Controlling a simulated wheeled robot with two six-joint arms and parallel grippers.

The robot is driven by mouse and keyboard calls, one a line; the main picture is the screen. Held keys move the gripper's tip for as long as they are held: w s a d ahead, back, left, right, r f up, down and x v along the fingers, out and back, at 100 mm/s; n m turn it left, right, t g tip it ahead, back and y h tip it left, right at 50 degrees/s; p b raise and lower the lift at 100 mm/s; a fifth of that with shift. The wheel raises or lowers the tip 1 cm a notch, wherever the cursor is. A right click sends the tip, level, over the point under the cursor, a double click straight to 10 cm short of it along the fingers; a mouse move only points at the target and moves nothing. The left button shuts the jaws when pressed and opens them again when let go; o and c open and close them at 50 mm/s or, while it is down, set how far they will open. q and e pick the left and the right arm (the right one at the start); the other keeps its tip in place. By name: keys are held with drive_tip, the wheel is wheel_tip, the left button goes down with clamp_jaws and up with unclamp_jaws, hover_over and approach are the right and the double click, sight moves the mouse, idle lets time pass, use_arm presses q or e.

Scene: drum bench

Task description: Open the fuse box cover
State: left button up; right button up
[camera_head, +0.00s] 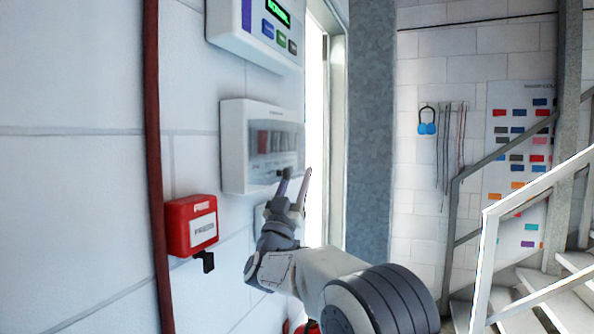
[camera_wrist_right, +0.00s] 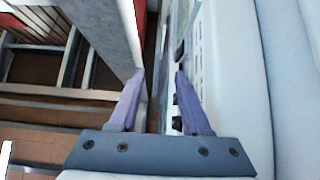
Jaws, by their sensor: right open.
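The white fuse box (camera_head: 235,150) is mounted on the wall left of the doorway in the head view. Its smoky see-through cover (camera_head: 277,140) lies over a row of reddish fuses and looks closed. My right gripper (camera_head: 296,172) is open and empty, at the cover's lower right, with one finger overlapping its lower edge in the picture. Whether it touches cannot be told. In the right wrist view the two fingers of the gripper (camera_wrist_right: 159,80) stand apart, with the fuse box's pale side (camera_wrist_right: 212,60) close to the right finger. My left gripper is out of view.
A panel with a green display (camera_head: 235,22) hangs above the fuse box. A red alarm box (camera_head: 192,225) and a red pipe (camera_head: 152,150) are on the wall to the left. A bright doorway edge is at the right, with a stair railing (camera_head: 530,190) farther off.

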clamp_jaws()
idle(1.5)
